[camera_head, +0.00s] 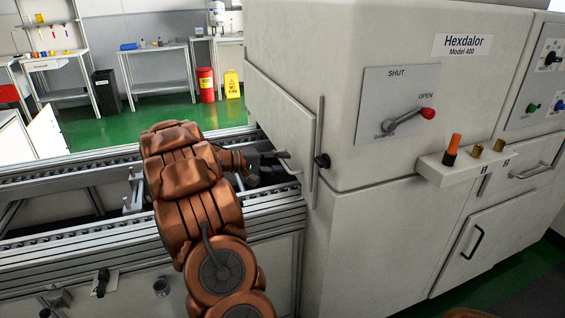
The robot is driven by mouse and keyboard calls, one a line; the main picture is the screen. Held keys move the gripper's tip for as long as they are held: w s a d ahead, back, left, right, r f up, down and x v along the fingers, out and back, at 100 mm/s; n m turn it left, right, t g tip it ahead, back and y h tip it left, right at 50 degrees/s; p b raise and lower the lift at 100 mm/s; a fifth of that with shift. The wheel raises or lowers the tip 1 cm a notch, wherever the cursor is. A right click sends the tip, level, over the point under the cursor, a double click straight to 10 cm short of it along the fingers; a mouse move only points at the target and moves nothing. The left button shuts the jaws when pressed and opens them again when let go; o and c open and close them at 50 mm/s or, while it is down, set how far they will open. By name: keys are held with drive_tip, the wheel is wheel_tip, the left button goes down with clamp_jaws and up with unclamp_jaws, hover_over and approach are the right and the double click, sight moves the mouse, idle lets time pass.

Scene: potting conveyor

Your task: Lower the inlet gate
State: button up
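The inlet gate (282,112) is a pale grey plate on the left side of the white machine, where the conveyor enters. It stands raised, with a gap between its lower edge and the conveyor. My gripper (284,161) is at the gap under the gate, close to the gate's lower edge. The fingers are small, dark and partly hidden by my copper-coloured arm. I cannot tell whether they touch the gate or how far apart they are.
The conveyor (75,241) runs from the left into the machine (372,218). A red-tipped lever (427,114) points toward OPEN on a panel also marked SHUT. A small shelf (436,169) holds an orange-and-black item (452,148).

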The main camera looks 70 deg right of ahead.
drive_tip(key=shift+s+d+f, duration=0.1)
drive_tip(key=shift+s+d, duration=0.2)
drive_tip(key=shift+d, duration=0.05)
clamp_jaws()
idle(0.6)
